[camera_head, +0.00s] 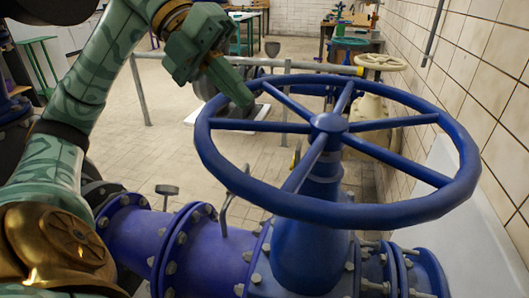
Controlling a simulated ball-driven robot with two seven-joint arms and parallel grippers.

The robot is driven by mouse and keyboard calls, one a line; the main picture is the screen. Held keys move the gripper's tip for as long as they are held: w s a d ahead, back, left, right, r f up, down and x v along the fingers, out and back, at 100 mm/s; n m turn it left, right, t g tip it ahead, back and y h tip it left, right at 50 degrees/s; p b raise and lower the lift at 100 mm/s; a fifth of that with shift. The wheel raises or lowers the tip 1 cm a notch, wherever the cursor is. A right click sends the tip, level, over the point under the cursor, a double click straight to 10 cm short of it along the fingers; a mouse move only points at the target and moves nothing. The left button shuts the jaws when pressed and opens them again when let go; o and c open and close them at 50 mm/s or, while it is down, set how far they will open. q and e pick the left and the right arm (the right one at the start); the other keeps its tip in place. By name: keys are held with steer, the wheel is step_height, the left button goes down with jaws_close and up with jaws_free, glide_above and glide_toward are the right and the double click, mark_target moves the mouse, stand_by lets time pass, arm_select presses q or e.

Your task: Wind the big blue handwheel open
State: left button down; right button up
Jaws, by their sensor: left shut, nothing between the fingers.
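The big blue handwheel (328,122) fills the right and middle of the head view, with several spokes running from its hub to a thick round rim. It sits on a blue valve body (310,235) on a flanged blue pipe. My left gripper (240,92) comes in from the upper left and is shut and empty. Its fingertips point down and right at the far left part of the rim, overlapping it or close to it in the picture. I cannot tell whether they touch. My right gripper is not in view.
A tiled wall (480,60) runs close along the right. Behind the wheel stand a cream valve with its own handwheel (381,62), a green handwheel (350,43) and a grey railing (143,95). Tiled floor (170,150) is open at the middle left.

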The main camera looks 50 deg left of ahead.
arm_select(q)
steer(key=d+f+b, duration=0.1)
steer(key=d+f, duration=0.6)
steer(key=shift+w+d+f+m+y, duration=0.15)
steer(key=shift+w+f+m+y, duration=0.15)
steer(key=shift+w+f, duration=0.05)
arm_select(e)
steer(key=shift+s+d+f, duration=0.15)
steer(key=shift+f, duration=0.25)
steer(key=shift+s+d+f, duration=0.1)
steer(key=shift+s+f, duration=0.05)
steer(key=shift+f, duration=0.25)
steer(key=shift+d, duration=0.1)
